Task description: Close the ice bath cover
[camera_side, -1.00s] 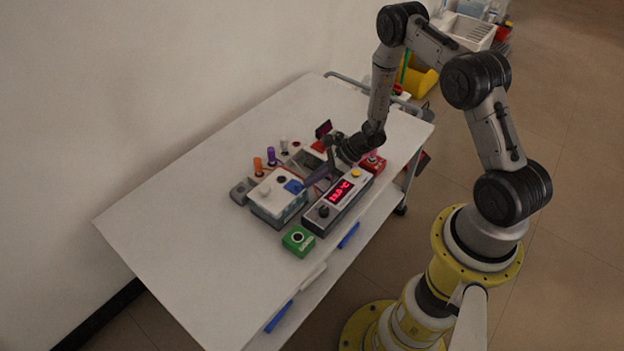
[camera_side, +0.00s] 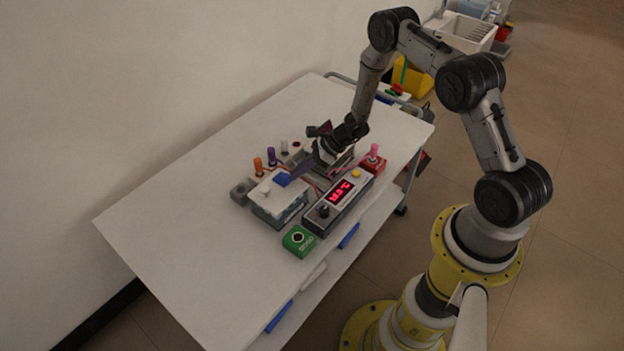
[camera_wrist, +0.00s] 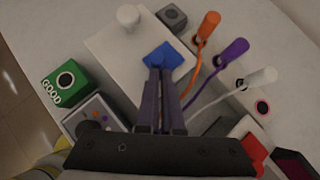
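The ice bath (camera_side: 277,211) is a box with a white cover (camera_side: 263,190) lying over its top. In the wrist view the cover (camera_wrist: 112,47) is a pale plate with a white knob (camera_wrist: 128,14) at its far edge. My gripper (camera_side: 287,180) reaches in from the right, low over the cover's right part. In the wrist view its two long dark fingers lie close together. A blue piece (camera_wrist: 162,57) is at the fingertips, over the cover's edge; I cannot tell whether it is part of the fingers. Contact with the cover is unclear.
A controller with a red display (camera_side: 341,192) and a green box (camera_side: 299,240) stand in front of the bath. Orange (camera_wrist: 209,25), purple (camera_wrist: 233,51) and white (camera_wrist: 261,77) plugs with wires stand behind. A red box (camera_side: 373,164) is at the right. The table's left part is clear.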

